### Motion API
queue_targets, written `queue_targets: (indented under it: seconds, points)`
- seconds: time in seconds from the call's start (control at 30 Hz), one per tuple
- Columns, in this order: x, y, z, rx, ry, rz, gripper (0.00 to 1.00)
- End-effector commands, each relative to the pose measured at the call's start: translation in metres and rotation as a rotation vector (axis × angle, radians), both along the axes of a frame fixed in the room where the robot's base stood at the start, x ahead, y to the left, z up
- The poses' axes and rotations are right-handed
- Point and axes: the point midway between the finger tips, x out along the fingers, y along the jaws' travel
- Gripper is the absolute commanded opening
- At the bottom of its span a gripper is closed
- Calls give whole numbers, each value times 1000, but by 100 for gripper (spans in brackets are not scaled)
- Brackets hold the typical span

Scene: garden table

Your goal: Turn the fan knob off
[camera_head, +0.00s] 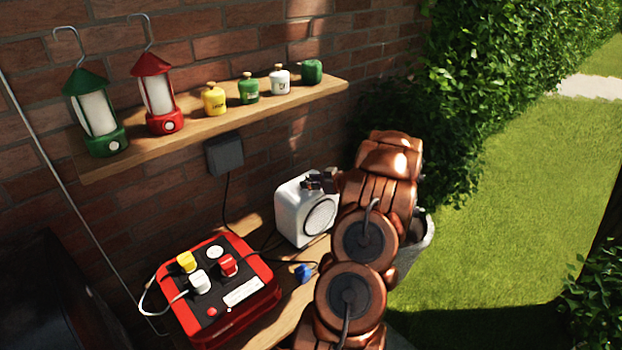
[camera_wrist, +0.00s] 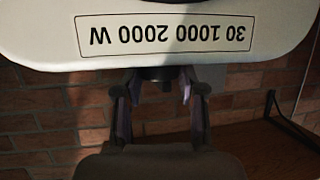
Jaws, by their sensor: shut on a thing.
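The white fan (camera_head: 292,208) with a round dark grille stands on the wooden table near the brick wall. My gripper (camera_head: 320,181) is at its top edge. In the wrist view the fan's white face (camera_wrist: 40,40) bears an upside-down label reading "30 1000 2000 W". My gripper (camera_wrist: 158,88) is shut on a dark knob (camera_wrist: 156,73) just beside that label. The knob's pointer and its setting are hidden. In the head view my arm covers the fan's right side.
A red power box (camera_head: 215,290) with coloured plugs and cables sits left of the fan. A blue plug (camera_head: 303,273) lies on the table (camera_head: 262,338). A shelf (camera_head: 190,128) above holds two lanterns and several small canisters. A grey planter (camera_head: 415,245) stands behind my arm.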

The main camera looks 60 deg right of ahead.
Motion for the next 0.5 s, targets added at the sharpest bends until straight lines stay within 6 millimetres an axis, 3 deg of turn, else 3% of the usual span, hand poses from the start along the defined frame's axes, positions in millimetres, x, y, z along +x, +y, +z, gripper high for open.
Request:
queue_targets:
  seconds: [0.5]
  points:
    - [1,-2,0,1,-3,226,5]
